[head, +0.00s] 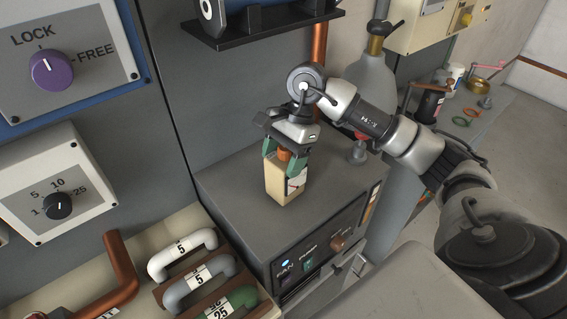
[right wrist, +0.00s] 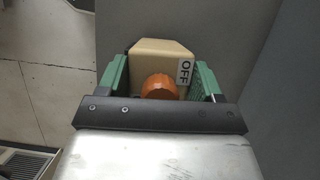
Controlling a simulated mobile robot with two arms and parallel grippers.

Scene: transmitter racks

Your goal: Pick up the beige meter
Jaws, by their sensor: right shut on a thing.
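The beige meter (head: 275,179) is a small upright block with an orange knob on top and a white dial face on one side. It is at the top of a grey cabinet in the head view; I cannot tell whether it touches the surface. My right gripper (head: 286,160) comes from above, its green fingers shut on the meter's two sides. In the right wrist view the beige meter (right wrist: 160,52) sits between the green fingers, with the orange knob (right wrist: 160,87) and an "OFF" label in sight. My left gripper is not in view.
The grey cabinet (head: 228,200) has a front panel with knobs and a lit button. Coloured handles marked 5 and 25 lie in a tray (head: 165,235) at lower left. A black shelf (head: 262,27) overhangs behind. A grey bottle (head: 372,75) stands behind my right arm.

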